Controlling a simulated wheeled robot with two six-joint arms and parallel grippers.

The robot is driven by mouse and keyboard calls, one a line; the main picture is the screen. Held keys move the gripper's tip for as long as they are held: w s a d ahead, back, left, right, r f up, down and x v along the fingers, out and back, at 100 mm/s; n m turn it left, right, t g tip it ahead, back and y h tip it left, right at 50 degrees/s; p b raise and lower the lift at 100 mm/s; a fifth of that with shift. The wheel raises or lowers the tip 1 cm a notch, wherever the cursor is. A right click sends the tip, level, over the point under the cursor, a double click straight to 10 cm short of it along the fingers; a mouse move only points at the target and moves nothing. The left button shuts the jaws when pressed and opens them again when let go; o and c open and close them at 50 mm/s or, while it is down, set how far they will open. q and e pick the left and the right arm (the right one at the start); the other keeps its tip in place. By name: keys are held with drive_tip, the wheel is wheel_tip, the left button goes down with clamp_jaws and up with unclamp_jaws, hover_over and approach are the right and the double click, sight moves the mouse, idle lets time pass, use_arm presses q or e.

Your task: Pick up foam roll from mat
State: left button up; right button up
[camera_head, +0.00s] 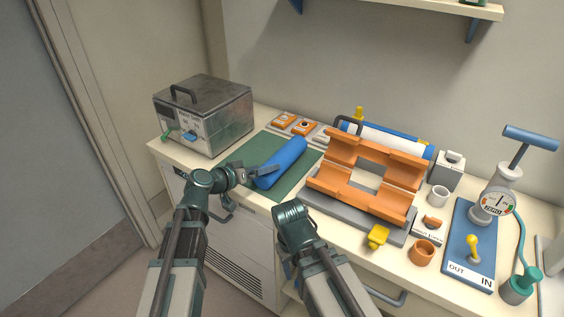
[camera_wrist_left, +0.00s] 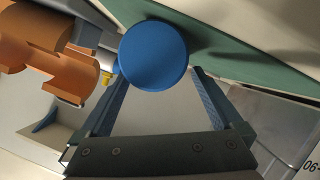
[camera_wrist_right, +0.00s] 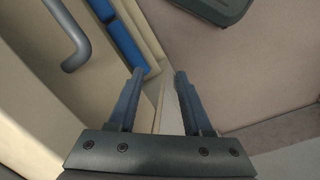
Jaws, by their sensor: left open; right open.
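The blue foam roll (camera_head: 283,160) lies on the green mat (camera_head: 297,185) on the counter. My left gripper (camera_head: 262,170) is open at the roll's near end, beside it in the head view. In the left wrist view the round blue end of the foam roll (camera_wrist_left: 153,55) shows between and beyond the two open fingers (camera_wrist_left: 158,85). I cannot tell whether the fingers touch it. The green mat (camera_wrist_left: 225,40) also shows behind it there. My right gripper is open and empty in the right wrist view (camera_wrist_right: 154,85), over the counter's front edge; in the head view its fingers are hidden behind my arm.
A metal box (camera_head: 205,115) with a handle stands left of the mat. An orange cradle (camera_head: 368,175) on a grey base stands right of it. Orange blocks (camera_head: 284,121) lie behind. A blue board with a gauge pump (camera_head: 470,245) is far right. A drawer handle (camera_wrist_right: 68,38) is near my right gripper.

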use_arm(q)
drive_tip(key=b+x, duration=0.1)
drive_tip(key=x, duration=0.4)
drive_tip(key=shift+r, duration=0.15)
drive_tip(key=shift+s, duration=0.1)
drive_tip(key=shift+c, duration=0.3)
drive_tip(key=c, duration=1.3)
drive_tip(key=shift+r, duration=0.15)
wheel_tip(320, 180, up, 10)
drive_tip(key=p, duration=0.9)
drive_tip(key=shift+p, duration=0.4)
